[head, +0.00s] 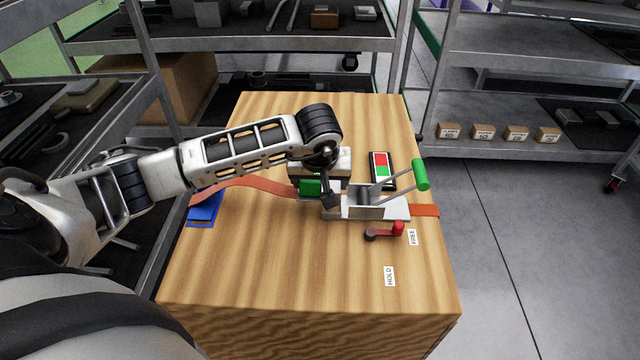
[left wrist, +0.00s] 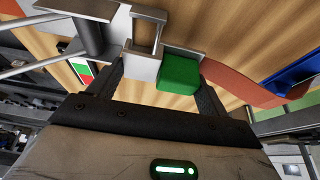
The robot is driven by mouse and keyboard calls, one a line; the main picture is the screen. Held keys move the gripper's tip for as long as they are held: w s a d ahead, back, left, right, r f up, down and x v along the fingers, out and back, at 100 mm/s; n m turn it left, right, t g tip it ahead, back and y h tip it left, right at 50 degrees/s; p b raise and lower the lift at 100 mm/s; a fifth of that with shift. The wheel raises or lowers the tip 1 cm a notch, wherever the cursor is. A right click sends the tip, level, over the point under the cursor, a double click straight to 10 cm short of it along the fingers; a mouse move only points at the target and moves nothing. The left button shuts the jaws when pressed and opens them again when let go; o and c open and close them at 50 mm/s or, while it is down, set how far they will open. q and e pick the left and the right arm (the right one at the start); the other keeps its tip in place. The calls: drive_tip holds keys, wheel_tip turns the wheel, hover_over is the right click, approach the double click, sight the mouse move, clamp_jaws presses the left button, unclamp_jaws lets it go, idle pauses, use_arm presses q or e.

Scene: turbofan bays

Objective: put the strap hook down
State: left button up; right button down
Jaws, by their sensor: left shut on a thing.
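The strap hook has a green block (head: 311,187) with a metal end, joined to an orange strap (head: 245,184). My left gripper (head: 318,192) is shut on the hook, just left of a metal buckle (head: 375,206) with a green-tipped lever (head: 421,174). In the left wrist view the green block (left wrist: 180,74) and its metal end (left wrist: 143,64) sit between the fingers of my left gripper (left wrist: 160,85). My left wrist partly hides the hook in the head view, so I cannot tell whether it touches the buckle. My right gripper is out of view.
The wooden crate top (head: 300,265) is clear in front. A blue pad (head: 204,208) lies at its left edge. A red-knobbed crank (head: 385,232) sits near the FREE (head: 412,237) and HOLD (head: 390,276) labels. A red-green indicator (head: 382,168) stands behind. Shelves surround the crate.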

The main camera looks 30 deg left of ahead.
use_arm(q)
drive_tip(key=shift+f, duration=0.75)
drive_tip(key=shift+f, duration=0.15)
drive_tip(key=o, duration=1.1)
